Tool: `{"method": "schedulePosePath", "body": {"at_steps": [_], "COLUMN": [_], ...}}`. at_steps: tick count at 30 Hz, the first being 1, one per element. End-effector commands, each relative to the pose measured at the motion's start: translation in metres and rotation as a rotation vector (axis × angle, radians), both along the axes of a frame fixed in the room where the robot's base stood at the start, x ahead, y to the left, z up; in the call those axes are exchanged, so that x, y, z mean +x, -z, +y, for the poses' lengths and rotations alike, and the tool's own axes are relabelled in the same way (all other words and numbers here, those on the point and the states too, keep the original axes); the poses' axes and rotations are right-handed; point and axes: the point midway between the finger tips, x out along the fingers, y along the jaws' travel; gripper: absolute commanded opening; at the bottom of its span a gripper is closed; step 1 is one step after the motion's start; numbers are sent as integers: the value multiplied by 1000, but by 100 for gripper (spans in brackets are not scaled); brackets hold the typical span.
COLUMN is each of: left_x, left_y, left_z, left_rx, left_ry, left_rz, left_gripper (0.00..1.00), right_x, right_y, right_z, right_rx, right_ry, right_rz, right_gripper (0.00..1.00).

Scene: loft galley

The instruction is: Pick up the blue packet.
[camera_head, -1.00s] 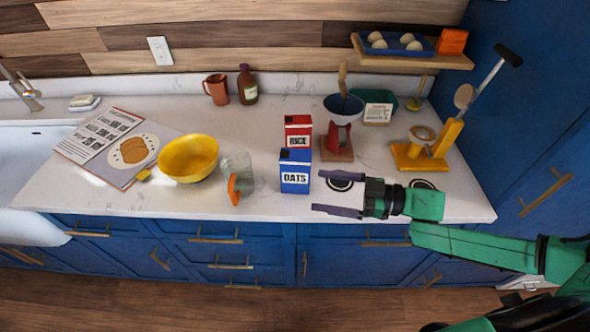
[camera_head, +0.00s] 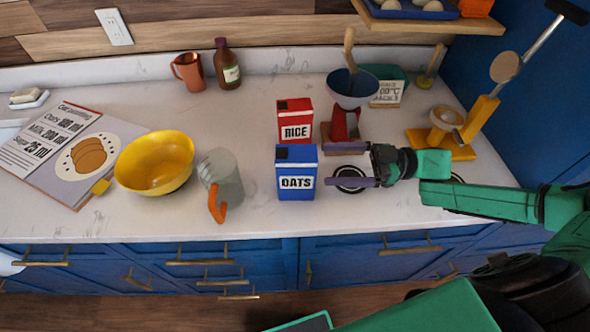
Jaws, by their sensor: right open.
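The blue packet (camera_head: 296,174), labelled OATS, stands upright on the white counter, just in front of the red packet. My right gripper (camera_head: 327,164) is open and empty, to the right of the blue packet. Its two purple fingers point left. The upper fingertip is at or very near the packet's right side, and I cannot tell whether it touches. The lower fingertip is a little apart from the packet. My left gripper is not in view.
The red RICE packet (camera_head: 294,119) stands behind the blue one. A glass jug (camera_head: 221,178) with an orange handle and a yellow bowl (camera_head: 154,164) stand to the left. A red scale (camera_head: 347,122) with a bowl is behind right. The counter's front edge (camera_head: 250,236) is close.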

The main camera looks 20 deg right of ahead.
Motion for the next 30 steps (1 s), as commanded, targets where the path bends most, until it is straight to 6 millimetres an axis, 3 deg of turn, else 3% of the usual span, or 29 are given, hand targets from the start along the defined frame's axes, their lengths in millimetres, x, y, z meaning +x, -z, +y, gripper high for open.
{"method": "schedulePosePath", "body": {"at_steps": [1, 13, 21, 29, 30], "left_x": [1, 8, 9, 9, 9], "left_y": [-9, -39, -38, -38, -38], "left_z": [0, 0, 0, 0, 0], "left_rx": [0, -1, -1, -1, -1], "left_ry": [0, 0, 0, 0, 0], "left_rz": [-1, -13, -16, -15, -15], "left_gripper": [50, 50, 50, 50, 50], "right_x": [3, 26, 27, 27, 27], "right_y": [-7, -1, 4, 4, 4], "right_z": [12, 74, 80, 80, 80], "right_rx": [6, 3, -2, -1, 0], "right_ry": [-2, -1, 0, 0, 0], "right_rz": [-2, -1, 1, 1, 0], "right_gripper": [100, 100, 100, 1, 0]}}
